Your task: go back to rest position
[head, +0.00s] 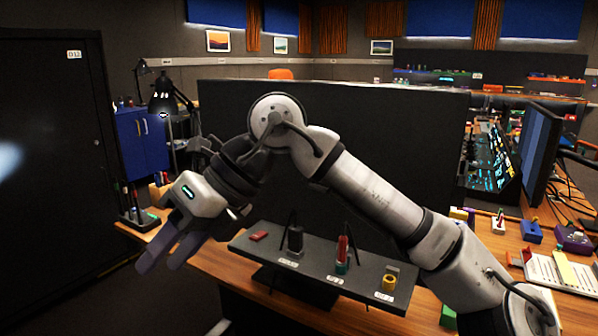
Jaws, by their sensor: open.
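My gripper (168,250) hangs at the left end of my bent arm, in the left half of the head view. Its fingers point down and to the left, apart and with nothing visible between them. It is left of the dark panel (325,270) on the wooden desk. On the panel sit a small red block (259,236), a black cylinder (295,239), a red upright piece (342,250) on a green base, and a yellow ring-like piece (389,283). My gripper touches none of these. No trackball can be made out for certain.
A dark partition (400,130) stands behind the panel. A black lamp (166,103) and blue cabinet (140,142) are at the left, by a large dark cabinet (50,150). Monitors (540,150) and small items crowd the right desk. Open floor (95,285) lies at lower left.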

